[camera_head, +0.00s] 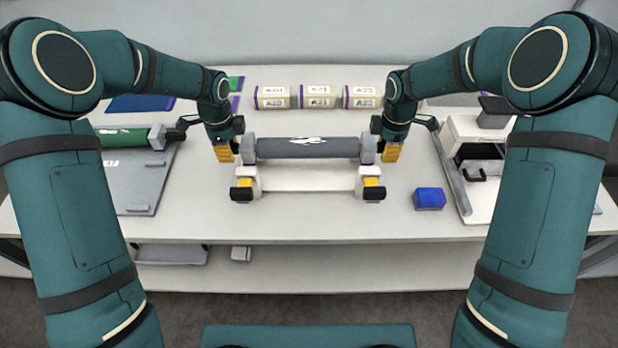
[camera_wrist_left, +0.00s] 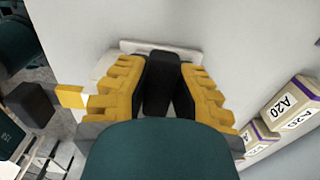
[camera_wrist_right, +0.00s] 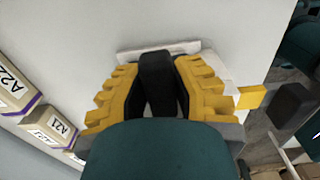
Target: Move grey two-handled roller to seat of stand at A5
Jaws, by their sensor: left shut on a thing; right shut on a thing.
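The grey two-handled roller (camera_head: 308,148) lies level, left to right, at the middle of the table in the head view. It is over the white stand (camera_head: 308,178), which has yellow and black parts at both front corners. I cannot tell whether the roller touches the stand, and no A5 label is readable. My left gripper (camera_head: 224,152) is shut on the roller's left handle, which shows dark between the yellow fingers in the left wrist view (camera_wrist_left: 160,85). My right gripper (camera_head: 391,152) is shut on the right handle, dark in the right wrist view (camera_wrist_right: 157,80).
A green roller (camera_head: 124,138) lies at the left above a grey board (camera_head: 140,182). Cream labelled boxes (camera_head: 321,97) stand at the back. A blue block (camera_head: 429,198) sits right of the stand, with a white device (camera_head: 462,131) beyond it. The front table strip is clear.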

